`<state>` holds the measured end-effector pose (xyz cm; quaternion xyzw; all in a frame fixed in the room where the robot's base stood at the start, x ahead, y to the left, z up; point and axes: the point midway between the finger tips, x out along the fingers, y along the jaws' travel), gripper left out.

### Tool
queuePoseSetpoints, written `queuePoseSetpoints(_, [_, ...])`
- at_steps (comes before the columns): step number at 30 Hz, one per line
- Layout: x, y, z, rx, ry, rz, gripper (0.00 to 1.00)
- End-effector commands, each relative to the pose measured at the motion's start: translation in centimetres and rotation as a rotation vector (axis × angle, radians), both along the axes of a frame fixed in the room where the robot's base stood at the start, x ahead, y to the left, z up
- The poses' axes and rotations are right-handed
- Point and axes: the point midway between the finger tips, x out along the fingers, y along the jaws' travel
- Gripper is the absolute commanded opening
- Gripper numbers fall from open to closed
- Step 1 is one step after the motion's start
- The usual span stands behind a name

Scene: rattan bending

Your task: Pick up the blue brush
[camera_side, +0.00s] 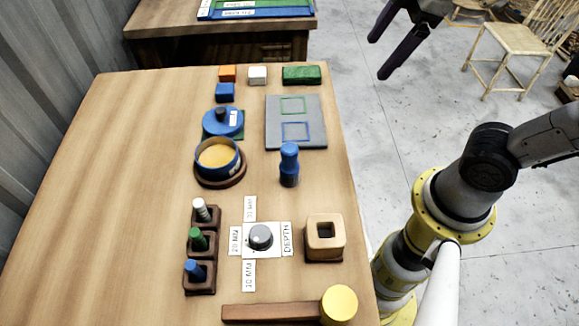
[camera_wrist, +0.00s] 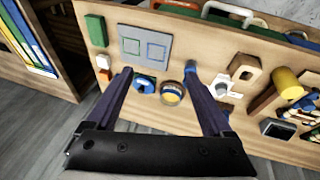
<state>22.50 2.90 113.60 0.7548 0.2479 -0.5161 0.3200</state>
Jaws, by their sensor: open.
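The blue brush (camera_side: 289,165) stands upright on the table in the side view, below the grey plate and above the square wooden block. In the wrist view I cannot clearly tell it from the right fingertip and the bluish shapes beside it. My gripper (camera_side: 378,58) has two dark purple fingers spread wide apart, with nothing between them. In the side view it hangs at the top right, beyond the table's right edge and well away from the brush. In the wrist view my gripper (camera_wrist: 159,71) spans the scene with the table behind it.
A grey plate (camera_side: 312,137), a blue lid (camera_side: 222,123), and a blue bowl (camera_side: 205,175) lie near the brush. Below are a hollow wooden block (camera_side: 312,247), a grey dial (camera_side: 260,237) and a yellow-headed mallet (camera_side: 339,305). Pegs in wooden holders stand left. The table's left side is clear.

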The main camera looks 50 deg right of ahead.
Motion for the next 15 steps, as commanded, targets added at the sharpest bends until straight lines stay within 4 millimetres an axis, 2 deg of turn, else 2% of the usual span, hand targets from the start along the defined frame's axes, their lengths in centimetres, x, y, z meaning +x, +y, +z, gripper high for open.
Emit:
queuePoseSetpoints(3, [3.5, 3.2, -0.4, -0.068, 0.087, 0.265, 0.85])
queuePoseSetpoints(7, [6.5, 7.4, -1.9, -0.121, 0.177, 0.509, 0.85])
queuePoseSetpoints(12, [8.2, 12.1, -4.9, -0.154, 0.268, 0.662, 0.85])
queuePoseSetpoints(15, [8.0, 13.7, -6.5, -0.166, 0.308, 0.703, 0.85])
